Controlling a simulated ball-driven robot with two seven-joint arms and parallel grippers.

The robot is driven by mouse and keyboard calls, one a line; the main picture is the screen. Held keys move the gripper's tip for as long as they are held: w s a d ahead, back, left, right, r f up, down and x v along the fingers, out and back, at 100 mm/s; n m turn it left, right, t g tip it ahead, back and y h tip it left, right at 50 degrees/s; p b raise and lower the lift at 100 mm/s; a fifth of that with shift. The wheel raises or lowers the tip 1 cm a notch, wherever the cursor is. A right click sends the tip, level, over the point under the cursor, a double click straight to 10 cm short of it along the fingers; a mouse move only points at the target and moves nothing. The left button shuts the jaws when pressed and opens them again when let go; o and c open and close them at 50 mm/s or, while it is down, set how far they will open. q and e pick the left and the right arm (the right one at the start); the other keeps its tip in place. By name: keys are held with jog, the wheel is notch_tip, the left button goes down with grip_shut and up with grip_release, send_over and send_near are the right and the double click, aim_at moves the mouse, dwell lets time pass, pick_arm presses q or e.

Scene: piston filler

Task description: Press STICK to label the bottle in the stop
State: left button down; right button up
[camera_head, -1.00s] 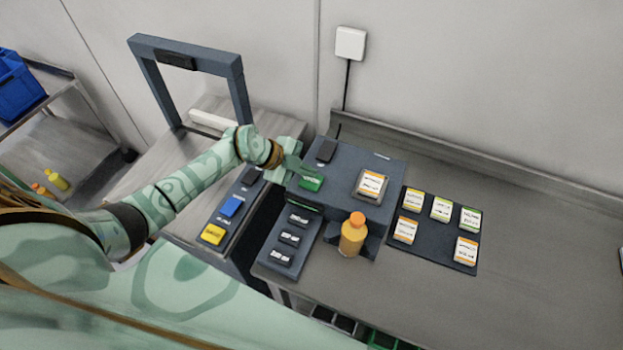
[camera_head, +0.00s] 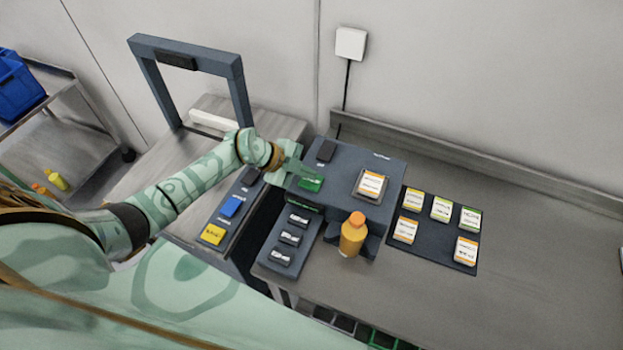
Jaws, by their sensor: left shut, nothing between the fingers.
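The labelling machine (camera_head: 340,188) is a dark grey box on the bench. A green button (camera_head: 311,183) sits on its top at the left; its lettering is too small to read. An orange bottle (camera_head: 352,235) with an orange cap stands upright in the dark stop (camera_head: 372,241) at the machine's front. I see no label on its visible side. A stack of orange-edged labels (camera_head: 370,185) lies in a holder on top. My left gripper (camera_head: 303,171) is shut and empty, its tips at the green button's far edge; I cannot tell whether they touch it. My right gripper is not in view.
A dark mat (camera_head: 437,228) with several label stacks lies to the right. Blue (camera_head: 231,206) and yellow (camera_head: 213,234) buttons are further left, near a grey frame (camera_head: 190,60).

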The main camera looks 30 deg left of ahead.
aim_at(306, 181)
pick_arm(q)
jog(key=shift+f, duration=0.5)
jog(key=shift+r, duration=0.1)
dwell(0.5)
jog(key=shift+r+p, duration=0.8)
jog(key=shift+p, duration=0.15)
notch_tip(306, 181, up, 5)
jog(key=p, duration=0.6)
jog(key=shift+r, duration=0.1)
jog(key=shift+a, duration=0.1)
dwell(0.4)
